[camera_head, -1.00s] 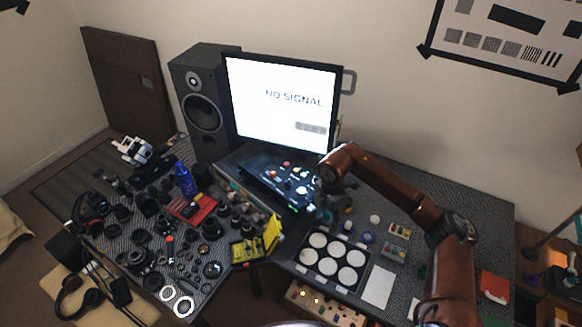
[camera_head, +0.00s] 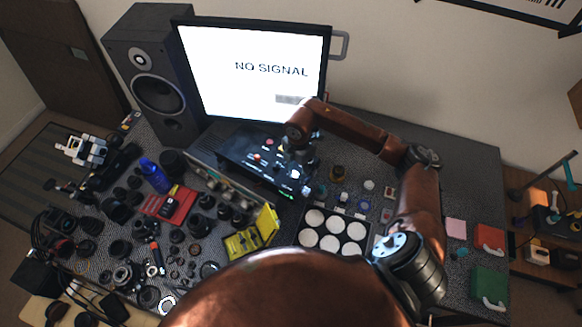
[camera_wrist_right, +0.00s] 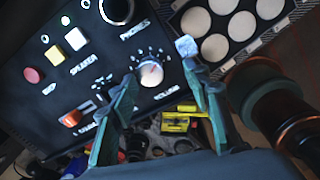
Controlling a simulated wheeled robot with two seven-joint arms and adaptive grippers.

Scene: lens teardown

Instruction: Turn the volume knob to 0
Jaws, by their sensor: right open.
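The volume knob (camera_wrist_right: 151,72) is a small round knob with a pale top, ringed by tick marks, with its label printed beside it. It is on a black control box (camera_wrist_right: 70,98), which also shows on the desk below the monitor in the head view (camera_head: 238,158). My right gripper (camera_wrist_right: 160,74) is open, with one green-grey finger on each side of the knob in the picture. I cannot tell whether the fingers touch it. In the head view my right gripper (camera_head: 299,158) is over the right end of the box and hides the knob. My left gripper is not in view.
The box also carries a red button (camera_wrist_right: 33,75) and an orange control (camera_wrist_right: 70,118). A case of white discs (camera_head: 308,238) lies right of the box. A yellow tray (camera_head: 243,243) and many dark lens parts crowd the left. The monitor (camera_head: 250,65) stands behind.

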